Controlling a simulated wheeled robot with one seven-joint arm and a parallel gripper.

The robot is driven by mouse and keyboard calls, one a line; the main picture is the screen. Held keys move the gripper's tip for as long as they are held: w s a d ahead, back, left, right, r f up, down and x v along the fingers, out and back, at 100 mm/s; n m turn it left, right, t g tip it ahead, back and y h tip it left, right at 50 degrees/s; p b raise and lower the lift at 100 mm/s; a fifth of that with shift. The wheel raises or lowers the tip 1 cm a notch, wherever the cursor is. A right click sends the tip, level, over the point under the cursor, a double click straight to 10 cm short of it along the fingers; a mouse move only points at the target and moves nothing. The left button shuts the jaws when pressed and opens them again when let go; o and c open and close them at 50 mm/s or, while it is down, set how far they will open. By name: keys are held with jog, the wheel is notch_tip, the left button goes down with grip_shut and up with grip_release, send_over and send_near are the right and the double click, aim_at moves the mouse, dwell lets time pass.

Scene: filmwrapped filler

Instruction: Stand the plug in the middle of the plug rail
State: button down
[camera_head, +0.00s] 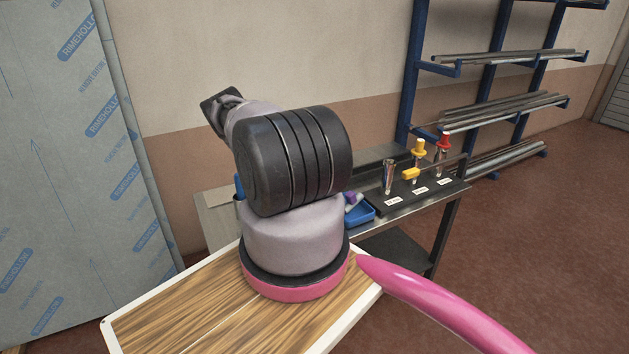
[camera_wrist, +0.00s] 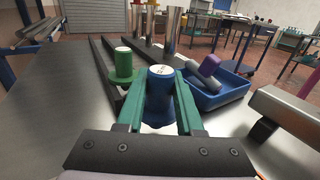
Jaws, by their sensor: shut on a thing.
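In the wrist view my gripper (camera_wrist: 157,108) is shut on a blue plug (camera_wrist: 160,88), a cylinder with a pale marked top, upright between the green fingers. Its lower end is partly hidden. A green plug (camera_wrist: 123,66) with a wide flange stands to the left, apart from the fingers. It stands at the dark rails (camera_wrist: 104,62), which run away along the metal bench; I take these for the plug rail. In the head view my arm hides my gripper and the held plug.
A blue tray (camera_wrist: 232,92) with purple and grey pieces lies to the right. Shiny tubes (camera_wrist: 170,30) stand behind. In the head view, a dark labelled block (camera_head: 421,197) carries tubes, yellow plugs (camera_head: 419,147) and a red plug (camera_head: 444,139). Bare bench (camera_wrist: 62,92) lies left of the rails.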

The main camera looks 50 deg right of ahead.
jog(key=shift+f, duration=0.7)
jog(key=c, duration=0.6)
grip_release()
jog(key=shift+f, duration=0.1)
jog(key=shift+o, duration=0.2)
